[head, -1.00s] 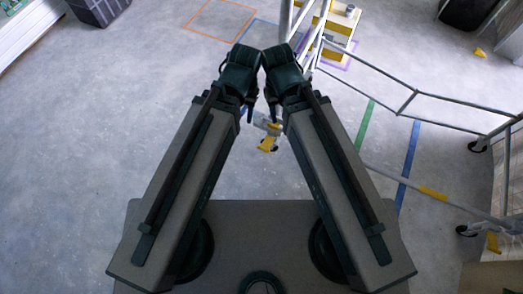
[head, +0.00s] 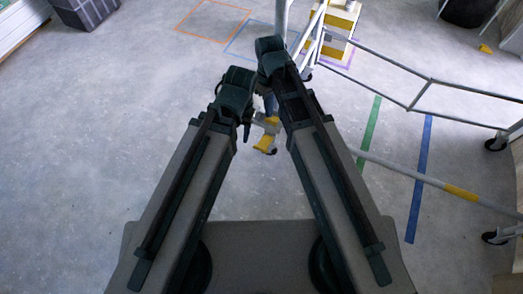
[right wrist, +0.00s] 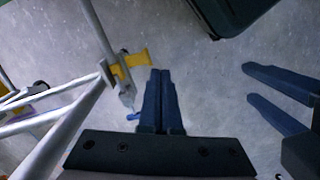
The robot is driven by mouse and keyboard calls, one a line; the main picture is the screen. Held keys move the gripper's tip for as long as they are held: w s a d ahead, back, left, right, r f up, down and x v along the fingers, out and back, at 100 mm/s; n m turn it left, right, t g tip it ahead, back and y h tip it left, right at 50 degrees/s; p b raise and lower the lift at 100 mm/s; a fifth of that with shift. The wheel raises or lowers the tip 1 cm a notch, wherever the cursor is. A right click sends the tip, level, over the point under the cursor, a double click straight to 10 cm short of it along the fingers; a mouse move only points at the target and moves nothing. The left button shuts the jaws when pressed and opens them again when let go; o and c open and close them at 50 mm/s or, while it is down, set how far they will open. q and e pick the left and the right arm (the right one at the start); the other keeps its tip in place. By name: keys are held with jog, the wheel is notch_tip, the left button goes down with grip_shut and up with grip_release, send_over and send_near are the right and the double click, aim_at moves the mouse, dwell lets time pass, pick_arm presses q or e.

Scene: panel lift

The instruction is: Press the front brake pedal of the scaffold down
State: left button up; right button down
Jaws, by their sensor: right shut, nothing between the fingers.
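A yellow brake pedal (head: 265,143) sits on a caster at the near-left corner of the scaffold (head: 400,172), just beyond my base. In the right wrist view the pedal (right wrist: 131,62) lies left of and beyond my fingertips, beside a grey post. My right gripper (head: 270,102) is shut and empty, pointing down near that corner, apart from the pedal; its two blue fingers (right wrist: 161,72) lie together in the wrist view. My left gripper (head: 246,128) is just left of the pedal; its fingers (right wrist: 265,95) stand apart and empty in the wrist view. I cannot tell the heights exactly.
Scaffold rails run to the right, with more casters (head: 495,143) there. A yellow and white step unit (head: 338,20) stands at the back. A dark crate (head: 87,10) is at the back left. Green tape (head: 369,125) and blue tape (head: 419,175) mark the floor. The left floor is clear.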

aim_at(261, 147)
jog(key=w+f+n+b, duration=0.1)
jog(key=w+f+b, duration=0.2)
jog(key=f+b, duration=0.2)
jog(key=w+f+n+b, duration=0.2)
jog(key=w+f+b, duration=0.1)
jog(key=f+b, duration=0.3)
jog(key=w+a+f+n+y+b, duration=0.1)
jog(key=w+f+b, duration=0.1)
jog(key=f+b, duration=0.4)
notch_tip(261, 147, down, 2)
jog(key=shift+w+f+g, duration=0.1)
jog(key=shift+w+g, duration=0.3)
jog(key=shift+f+b, duration=0.1)
jog(key=shift+b, duration=0.25)
jog(key=f+b, duration=0.4)
jog(key=s+a+f+b, duration=0.1)
jog(key=f+b, duration=0.4)
jog(key=s+f+b, duration=0.1)
jog(key=f+b, duration=0.3)
jog(key=shift+s+a+f+b, duration=0.15)
jog(key=shift+s+f+b, duration=0.1)
jog(key=shift+f+b, duration=0.05)
